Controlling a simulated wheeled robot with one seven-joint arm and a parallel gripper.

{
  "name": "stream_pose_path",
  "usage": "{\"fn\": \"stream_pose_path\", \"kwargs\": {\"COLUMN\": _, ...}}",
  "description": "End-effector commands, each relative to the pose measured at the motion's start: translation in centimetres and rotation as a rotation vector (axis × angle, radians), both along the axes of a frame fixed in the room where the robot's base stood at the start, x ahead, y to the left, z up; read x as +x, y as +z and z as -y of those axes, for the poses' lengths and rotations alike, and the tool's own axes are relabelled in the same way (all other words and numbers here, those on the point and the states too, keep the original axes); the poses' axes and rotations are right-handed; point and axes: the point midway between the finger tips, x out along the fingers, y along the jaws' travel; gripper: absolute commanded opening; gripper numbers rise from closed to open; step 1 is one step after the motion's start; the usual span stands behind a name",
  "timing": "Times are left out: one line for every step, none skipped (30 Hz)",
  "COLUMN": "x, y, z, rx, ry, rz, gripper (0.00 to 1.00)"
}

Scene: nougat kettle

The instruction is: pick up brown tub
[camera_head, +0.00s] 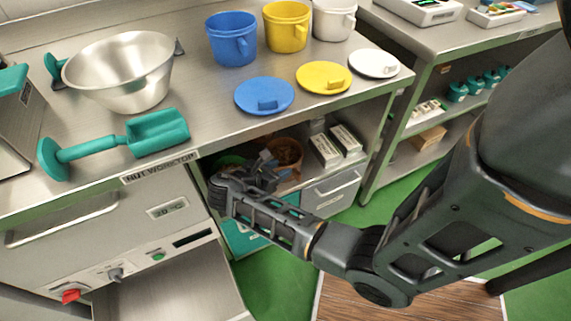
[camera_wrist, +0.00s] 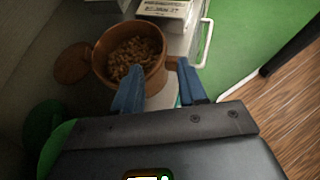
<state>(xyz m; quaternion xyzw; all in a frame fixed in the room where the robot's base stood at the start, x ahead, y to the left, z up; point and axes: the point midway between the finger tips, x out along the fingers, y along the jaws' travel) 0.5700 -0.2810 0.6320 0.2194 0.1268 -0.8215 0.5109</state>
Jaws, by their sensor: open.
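The brown tub (camera_wrist: 103,52) stands upright on the shelf under the nut worktop. It is open at the top and holds tan nut-like pieces; a small brown handle juts from its right side. In the head view the tub (camera_head: 291,148) shows partly behind my gripper. My gripper (camera_wrist: 159,66) is open, its two blue fingers pointing at the tub's near right side. The handle appears between the fingertips; I cannot tell whether they touch it. In the head view my gripper (camera_head: 264,163) reaches into the shelf opening.
A brown lid (camera_wrist: 73,63) lies left of the tub. A green item (camera_wrist: 43,124) is at the near left. White boxes (camera_head: 335,146) stand right of the tub. The worktop (camera_head: 205,112) lies overhead, bearing a steel bowl (camera_head: 122,75), a teal scoop (camera_head: 158,133), mugs and lids.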

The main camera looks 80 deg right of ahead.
Motion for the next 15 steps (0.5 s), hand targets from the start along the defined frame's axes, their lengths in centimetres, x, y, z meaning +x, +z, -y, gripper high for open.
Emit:
{"fn": "stream_pose_path", "kwargs": {"x": 0.0, "y": 0.1, "z": 0.3, "rx": -0.002, "ry": -0.007, "rz": -0.014, "gripper": 0.42}}
{"fn": "stream_pose_path", "kwargs": {"x": -0.1, "y": 0.1, "z": 0.5, "rx": -0.003, "ry": -0.01, "rz": -0.021, "gripper": 0.42}}
{"fn": "stream_pose_path", "kwargs": {"x": -0.2, "y": 0.0, "z": 0.8, "rx": -0.005, "ry": -0.012, "rz": -0.024, "gripper": 0.42}}
{"fn": "stream_pose_path", "kwargs": {"x": -0.3, "y": -0.2, "z": 1.0, "rx": -0.005, "ry": -0.013, "rz": -0.026, "gripper": 0.42}}
{"fn": "stream_pose_path", "kwargs": {"x": -0.5, "y": -0.3, "z": 1.3, "rx": -0.005, "ry": -0.014, "rz": -0.025, "gripper": 0.42}}
{"fn": "stream_pose_path", "kwargs": {"x": -0.7, "y": -0.5, "z": 1.6, "rx": -0.005, "ry": -0.014, "rz": -0.025, "gripper": 0.42}}
{"fn": "stream_pose_path", "kwargs": {"x": -0.8, "y": -0.7, "z": 1.9, "rx": -0.004, "ry": -0.013, "rz": -0.024, "gripper": 0.42}}
{"fn": "stream_pose_path", "kwargs": {"x": -0.9, "y": -0.9, "z": 2.1, "rx": -0.004, "ry": -0.013, "rz": -0.024, "gripper": 0.42}}
{"fn": "stream_pose_path", "kwargs": {"x": -1.0, "y": -1.0, "z": 2.3, "rx": -0.005, "ry": -0.012, "rz": -0.024, "gripper": 0.42}}
{"fn": "stream_pose_path", "kwargs": {"x": -1.1, "y": -1.2, "z": 2.6, "rx": -0.004, "ry": -0.011, "rz": -0.023, "gripper": 0.42}}
{"fn": "stream_pose_path", "kwargs": {"x": -1.3, "y": -1.3, "z": 2.8, "rx": -0.004, "ry": -0.011, "rz": -0.023, "gripper": 0.42}}
{"fn": "stream_pose_path", "kwargs": {"x": -1.5, "y": -1.6, "z": 3.2, "rx": -0.004, "ry": -0.013, "rz": -0.023, "gripper": 0.42}}
{"fn": "stream_pose_path", "kwargs": {"x": -1.7, "y": -1.9, "z": 3.5, "rx": -0.004, "ry": -0.014, "rz": -0.023, "gripper": 0.42}}
{"fn": "stream_pose_path", "kwargs": {"x": -1.9, "y": -2.1, "z": 3.8, "rx": -0.003, "ry": -0.014, "rz": -0.023, "gripper": 0.42}}
{"fn": "stream_pose_path", "kwargs": {"x": -2.1, "y": -2.5, "z": 4.3, "rx": -0.003, "ry": -0.014, "rz": -0.023, "gripper": 0.42}}
